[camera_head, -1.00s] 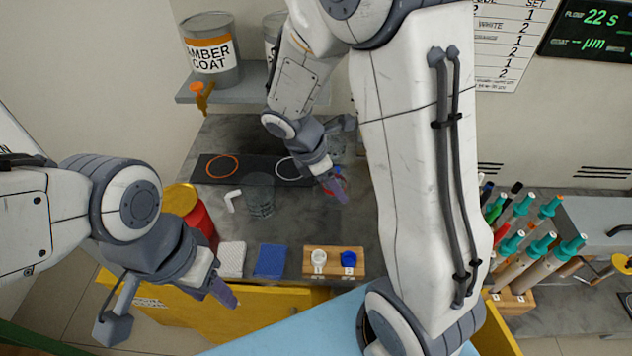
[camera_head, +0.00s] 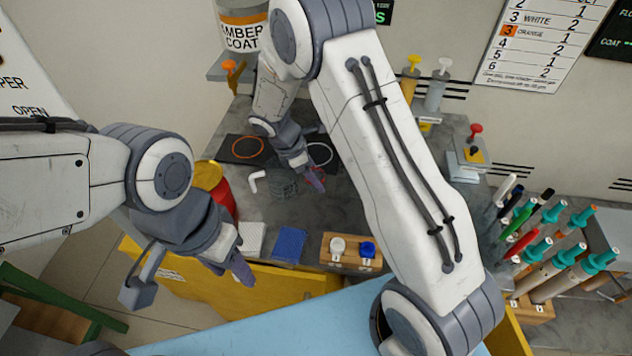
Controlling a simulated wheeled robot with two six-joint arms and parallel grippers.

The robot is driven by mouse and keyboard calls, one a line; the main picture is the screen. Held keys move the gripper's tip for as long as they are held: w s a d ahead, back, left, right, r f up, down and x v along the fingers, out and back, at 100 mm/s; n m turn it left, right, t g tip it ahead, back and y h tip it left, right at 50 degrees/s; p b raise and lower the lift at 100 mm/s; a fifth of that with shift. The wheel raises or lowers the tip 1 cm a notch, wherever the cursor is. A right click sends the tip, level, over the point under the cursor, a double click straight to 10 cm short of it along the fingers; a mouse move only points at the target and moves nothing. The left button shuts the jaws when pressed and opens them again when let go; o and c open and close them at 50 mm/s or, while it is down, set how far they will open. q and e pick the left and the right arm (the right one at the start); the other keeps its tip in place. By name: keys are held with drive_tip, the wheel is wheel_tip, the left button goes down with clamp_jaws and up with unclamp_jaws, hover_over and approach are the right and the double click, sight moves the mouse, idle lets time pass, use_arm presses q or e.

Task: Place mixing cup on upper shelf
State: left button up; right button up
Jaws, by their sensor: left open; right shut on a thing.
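The mixing cup (camera_head: 284,184), a clear grey beaker, stands on the dark counter. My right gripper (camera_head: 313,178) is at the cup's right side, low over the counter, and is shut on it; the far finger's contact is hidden. The upper shelf (camera_head: 220,72) is a grey ledge on the wall at the upper left. It bears an amber coat can (camera_head: 242,38), and my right arm hides its right part. My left gripper (camera_head: 232,267) is open and empty, in front of the counter's left front corner.
A white elbow piece (camera_head: 256,180) lies left of the cup; a dark mat with an orange ring (camera_head: 243,148) is behind it. Bottles and pens crowd the right.

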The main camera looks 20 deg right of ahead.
drive_tip(key=shift+f, duration=1.75)
drive_tip(key=shift+f, duration=0.15)
drive_tip(key=o, duration=1.3)
